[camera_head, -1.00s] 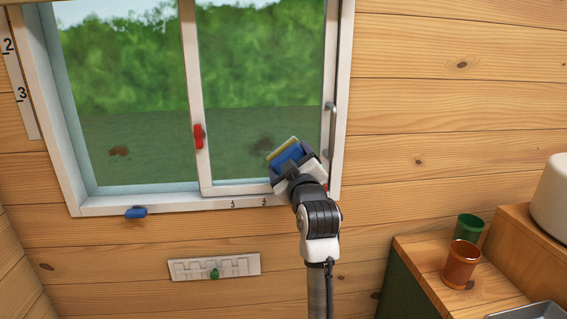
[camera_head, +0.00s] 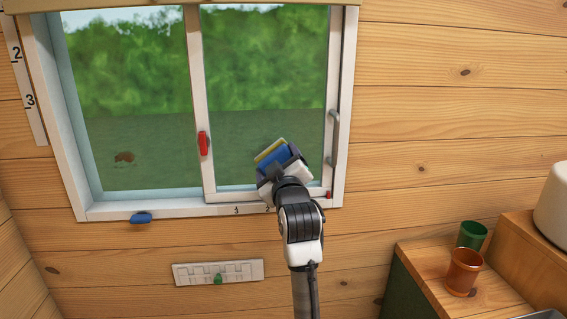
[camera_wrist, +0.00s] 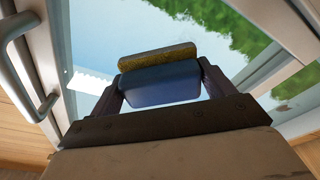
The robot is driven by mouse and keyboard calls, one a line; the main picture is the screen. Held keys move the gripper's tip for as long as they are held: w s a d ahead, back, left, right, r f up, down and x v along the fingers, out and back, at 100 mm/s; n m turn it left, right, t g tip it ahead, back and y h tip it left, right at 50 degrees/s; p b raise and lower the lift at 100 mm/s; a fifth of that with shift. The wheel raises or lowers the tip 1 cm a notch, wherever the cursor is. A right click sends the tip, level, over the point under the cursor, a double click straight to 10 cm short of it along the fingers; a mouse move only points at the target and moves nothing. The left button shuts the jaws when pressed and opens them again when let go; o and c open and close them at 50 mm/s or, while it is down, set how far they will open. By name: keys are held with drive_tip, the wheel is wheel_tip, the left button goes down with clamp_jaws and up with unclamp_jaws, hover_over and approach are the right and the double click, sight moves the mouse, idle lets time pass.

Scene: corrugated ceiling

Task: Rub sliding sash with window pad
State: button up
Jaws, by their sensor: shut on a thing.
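The window pad (camera_head: 273,156) is a blue block with a yellow face. My gripper (camera_head: 284,167) is shut on it in front of the lower part of the sliding sash (camera_head: 198,110). In the wrist view the pad (camera_wrist: 160,82) sits between the two fingers, its yellow-brown layer toward the glass. I cannot tell whether the pad touches the pane. The sash is the right-hand white-framed pane, with a red latch (camera_head: 203,144) on its left stile and a grey handle (camera_head: 334,137) on its right. No dark smudge shows on the visible sash glass; the pad and gripper hide part of it.
A blue knob (camera_head: 141,218) is on the lower frame. A slotted plate (camera_head: 245,272) is on the wall below. Green (camera_head: 472,235) and orange (camera_head: 463,270) cups stand on the wooden counter at the right.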

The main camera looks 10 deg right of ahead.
sight(259, 151)
drive_tip(key=shift+s+a, duration=0.1)
drive_tip(key=shift+a, duration=3.35)
drive_tip(key=shift+r+p, duration=0.8)
drive_tip(key=shift+p, duration=0.1)
drive_tip(key=shift+d+f, duration=0.1)
drive_tip(key=shift+d, duration=1.45)
drive_tip(key=shift+d+b, duration=0.6)
drive_tip(key=shift+d, duration=3.3)
drive_tip(key=shift+s+b, duration=0.3)
drive_tip(key=shift+s, duration=2.65)
drive_tip(key=shift+s, duration=0.1)
drive_tip(key=shift+s, duration=1.4)
